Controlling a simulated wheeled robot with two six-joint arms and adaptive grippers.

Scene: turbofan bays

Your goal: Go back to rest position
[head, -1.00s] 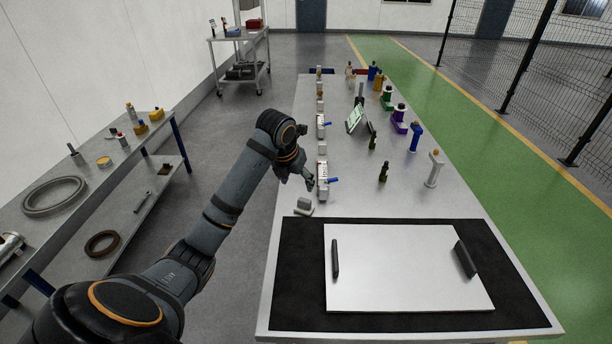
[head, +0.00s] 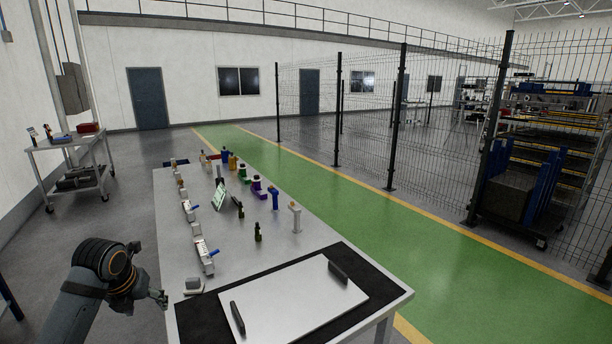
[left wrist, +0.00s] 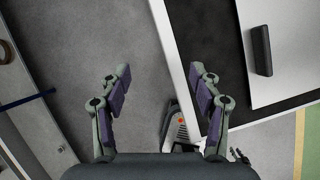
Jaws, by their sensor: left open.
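My left gripper (head: 158,296) is beside the left edge of the grey workbench (head: 240,240) in the head view. In the left wrist view its two fingers (left wrist: 160,88) are spread apart with nothing between them, over the grey floor and the bench edge. My right gripper does not show. A white panel (head: 290,300) with two dark handles lies on a black mat (head: 362,262) at the near end of the bench. A small grey-white block (head: 193,286) sits near the gripper on the bench.
Several small bottles and tools, such as a blue one (head: 275,198) and a white stand (head: 296,216), stand on the bench. A cart (head: 66,150) is at the far left. A wire fence (head: 440,130) runs along the right, past a clear green walkway (head: 400,240).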

